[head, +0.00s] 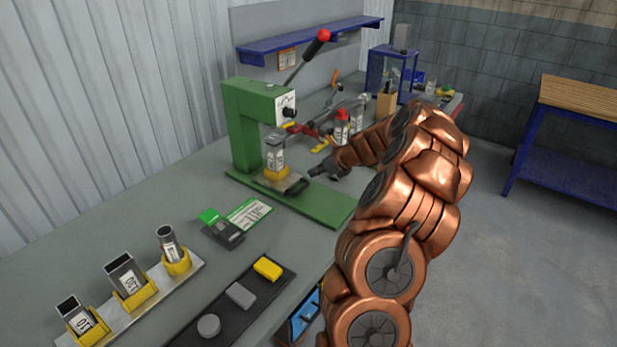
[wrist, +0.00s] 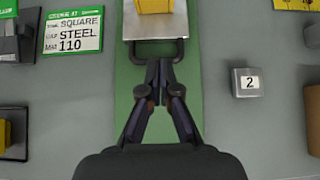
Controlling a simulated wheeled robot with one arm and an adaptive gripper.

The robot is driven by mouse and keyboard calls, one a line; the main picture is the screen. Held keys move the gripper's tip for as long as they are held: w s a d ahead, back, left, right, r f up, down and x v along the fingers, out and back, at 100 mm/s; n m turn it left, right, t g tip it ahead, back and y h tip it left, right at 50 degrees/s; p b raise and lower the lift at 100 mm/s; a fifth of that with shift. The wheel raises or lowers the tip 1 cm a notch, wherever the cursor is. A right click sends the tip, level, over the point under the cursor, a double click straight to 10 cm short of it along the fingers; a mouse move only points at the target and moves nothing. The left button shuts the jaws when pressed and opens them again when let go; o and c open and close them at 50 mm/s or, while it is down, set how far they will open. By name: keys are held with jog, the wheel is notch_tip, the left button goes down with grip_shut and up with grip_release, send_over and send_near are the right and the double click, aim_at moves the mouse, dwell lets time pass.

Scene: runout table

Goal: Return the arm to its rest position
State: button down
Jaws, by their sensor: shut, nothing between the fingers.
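My copper-coloured arm (head: 405,210) reaches from the lower right over the grey workbench, bent at its joints. My gripper (head: 318,172) is beside the green press (head: 240,135), just off the front of the metal slide plate. In the wrist view my gripper (wrist: 159,72) is shut and empty, its fingertips close together at the dark handle (wrist: 175,52) of the slide plate (wrist: 183,22). I cannot tell whether the fingertips touch the handle. A labelled metal tube in a yellow holder (head: 277,173) stands upright on the plate under the press.
A rail with several tubes in yellow holders (head: 135,291) and a dark tray with small blocks (head: 240,295) lie at the front left. A green-and-white card (wrist: 73,31) lies left of the press base, a grey block marked 2 (wrist: 247,82) right. Bottles (head: 342,130) stand behind my gripper.

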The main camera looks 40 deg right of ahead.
jog(key=shift+v, duration=0.8)
jog(key=s+a+r+n+g+y, duration=0.15)
jog(key=a+n, duration=0.25)
jog(key=a, duration=0.5)
jog(key=s+a+r+n+g+y, duration=0.1)
jog(key=a+r+n, duration=0.3)
jog(key=a, duration=0.5)
jog(key=s+a+r+n+g+y, duration=0.1)
jog(key=a+n, duration=0.4)
jog(key=a, duration=0.4)
jog(key=s+a+r+n+g, duration=0.1)
jog(key=s+a+n+g, duration=0.3)
jog(key=s+a+n, duration=0.45)
jog(key=s+a+f+n+g+h, duration=0.1)
jog(key=s+n, duration=0.5)
jog(key=s, duration=0.7)
jog(key=s+a+f+n+g+h, duration=0.1)
jog(key=s+n+h, duration=0.3)
jog(key=s, duration=0.8)
jog(key=shift+s+a+n+g+h, duration=0.35)
jog(key=shift+a+n+g, duration=0.5)
jog(key=shift+n, duration=0.1)
